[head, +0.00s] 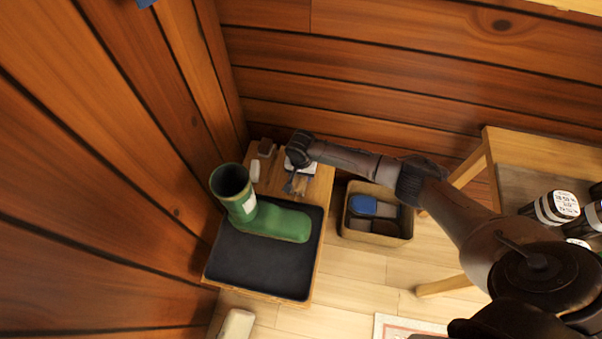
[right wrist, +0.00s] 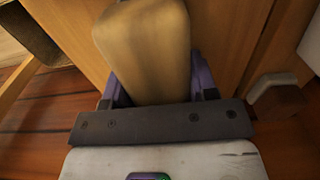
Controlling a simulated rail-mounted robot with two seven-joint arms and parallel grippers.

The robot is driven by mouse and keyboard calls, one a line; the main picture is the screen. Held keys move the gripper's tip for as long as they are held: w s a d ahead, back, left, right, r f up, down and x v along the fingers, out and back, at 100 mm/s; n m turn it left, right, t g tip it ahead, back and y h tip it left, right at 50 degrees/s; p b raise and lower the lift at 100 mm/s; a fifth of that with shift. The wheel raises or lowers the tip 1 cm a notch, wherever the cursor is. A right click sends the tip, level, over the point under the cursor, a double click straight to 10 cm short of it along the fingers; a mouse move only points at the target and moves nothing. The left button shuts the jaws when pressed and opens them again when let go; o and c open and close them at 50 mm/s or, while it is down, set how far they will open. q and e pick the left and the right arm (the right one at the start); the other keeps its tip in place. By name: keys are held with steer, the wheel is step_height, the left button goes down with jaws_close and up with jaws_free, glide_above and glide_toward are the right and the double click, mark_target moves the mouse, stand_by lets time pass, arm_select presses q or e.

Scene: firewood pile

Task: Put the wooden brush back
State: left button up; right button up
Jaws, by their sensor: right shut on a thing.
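The wooden brush (right wrist: 145,50) shows in the right wrist view as a smooth, tan, rounded block between the purple-edged fingers of my right gripper (right wrist: 160,85). The gripper is shut on it. Its bristles are not visible. In the head view my right gripper (head: 293,184) points down over the back right part of a low wooden stand (head: 319,187). There the brush is mostly hidden by the gripper and too small to make out clearly. I cannot tell whether it touches the stand. My left gripper does not show.
A green boot (head: 270,222) lies on the stand's black tray (head: 258,265). A brown block (head: 265,148) and a pale block (head: 255,171) sit at its back left. A bin (head: 376,231) with blue and grey items stands right of it. Wooden walls close in behind and left.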

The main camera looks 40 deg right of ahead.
steer(key=o, duration=1.2)
